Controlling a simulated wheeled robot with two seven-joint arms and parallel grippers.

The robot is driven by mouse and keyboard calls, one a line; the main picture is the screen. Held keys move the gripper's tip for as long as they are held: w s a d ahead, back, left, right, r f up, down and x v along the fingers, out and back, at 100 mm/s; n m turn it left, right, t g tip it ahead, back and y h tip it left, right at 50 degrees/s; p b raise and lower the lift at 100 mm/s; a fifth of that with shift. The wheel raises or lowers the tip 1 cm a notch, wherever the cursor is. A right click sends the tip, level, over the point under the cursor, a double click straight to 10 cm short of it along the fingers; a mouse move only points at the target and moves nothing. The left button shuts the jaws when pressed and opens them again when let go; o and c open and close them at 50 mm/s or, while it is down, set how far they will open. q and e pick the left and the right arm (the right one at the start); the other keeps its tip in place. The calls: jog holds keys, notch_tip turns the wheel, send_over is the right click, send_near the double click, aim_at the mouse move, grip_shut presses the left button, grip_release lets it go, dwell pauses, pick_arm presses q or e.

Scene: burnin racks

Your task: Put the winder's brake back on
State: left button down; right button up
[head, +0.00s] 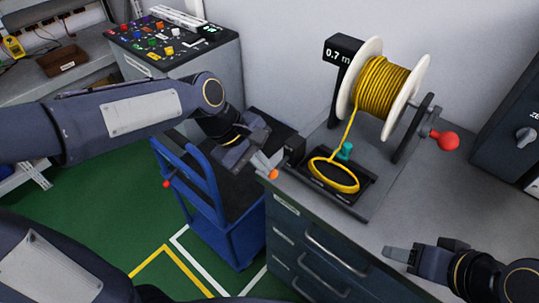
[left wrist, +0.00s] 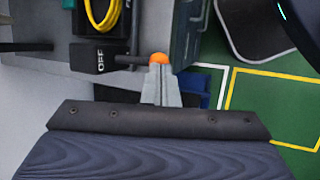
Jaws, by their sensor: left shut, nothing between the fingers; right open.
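The winder carries a white-flanged spool of yellow cable (head: 384,88) on a grey bench. Its brake is a black block (left wrist: 97,57) that reads OFF in the left wrist view, with a short lever ending in an orange knob (left wrist: 159,58). In the head view the orange knob (head: 273,174) sticks out past the bench's left edge. My left gripper (head: 260,168) is shut and empty, its fingertips right at the knob; whether they touch it I cannot tell. My right gripper (head: 398,254) is open and empty over the bench's front right.
A cable coil (head: 338,186) lies in a black tray beside a teal part (head: 345,151). A red crank knob (head: 446,141) juts out at the spool's right. A blue cart (head: 213,212) stands left of the drawers. A dark cabinet (head: 508,119) is at right.

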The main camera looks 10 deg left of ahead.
jog(key=shift+f, duration=0.1)
jog(key=shift+r+p, duration=0.95)
jog(key=shift+p, duration=0.1)
pick_arm(q)
jog(key=shift+r, duration=0.75)
